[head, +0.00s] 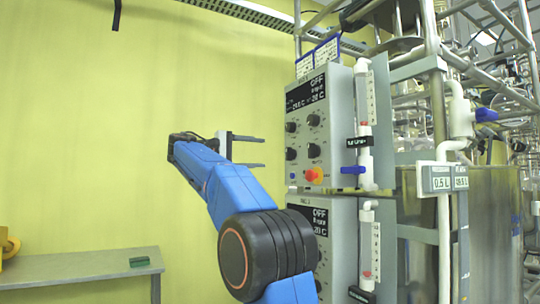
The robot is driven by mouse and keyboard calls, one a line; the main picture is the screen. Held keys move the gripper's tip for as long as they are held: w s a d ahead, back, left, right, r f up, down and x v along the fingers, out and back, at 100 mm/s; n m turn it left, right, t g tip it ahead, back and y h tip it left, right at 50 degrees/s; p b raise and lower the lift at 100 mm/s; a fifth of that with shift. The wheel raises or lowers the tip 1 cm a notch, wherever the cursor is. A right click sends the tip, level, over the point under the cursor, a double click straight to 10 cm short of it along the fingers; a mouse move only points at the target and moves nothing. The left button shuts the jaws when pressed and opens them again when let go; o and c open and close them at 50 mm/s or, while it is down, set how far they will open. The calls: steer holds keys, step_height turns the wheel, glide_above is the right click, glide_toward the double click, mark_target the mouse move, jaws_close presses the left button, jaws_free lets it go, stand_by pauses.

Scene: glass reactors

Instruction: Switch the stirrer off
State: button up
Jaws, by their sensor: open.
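A grey control box (339,113) with a dark display, several black knobs and a red-orange knob (314,175) stands right of centre in the head view. Its display (306,92) reads OFF with smaller figures below. A second grey box (341,240) sits below it, its display (320,222) also reading OFF; my arm hides part of its front. I cannot tell which knob belongs to the stirrer. My gripper (264,152) is open and empty, to the left of the upper box, fingers pointing right towards its knobs and apart from them.
Flow tubes with blue valves (354,170) are fixed beside the boxes. A metal frame with glassware and a steel vessel (497,225) stands at the right. A grey bench (75,268) with a small green block (139,262) is at lower left.

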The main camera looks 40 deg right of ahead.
steer(key=v, duration=0.6)
steer(key=shift+w, duration=0.1)
stand_by(0.4)
steer(key=s+a+f+n+t+y, duration=0.1)
steer(key=s+a+f+t+y, duration=0.2)
steer(key=s+a+f+y, duration=0.3)
steer(key=s+a+f+t+y, duration=0.3)
steer(key=s+a+f, duration=0.7)
steer(key=f, duration=2.2)
steer(key=s+a+f+n+t+y, duration=0.1)
steer(key=s+a+f+y, duration=0.7)
steer(key=s+f, duration=1)
step_height(320, 180, down, 2)
steer(key=shift+s+a+f+n+t+y, duration=0.25)
steer(key=shift+a+t, duration=0.2)
steer(key=shift+t, duration=0.45)
steer(key=shift+r, duration=0.1)
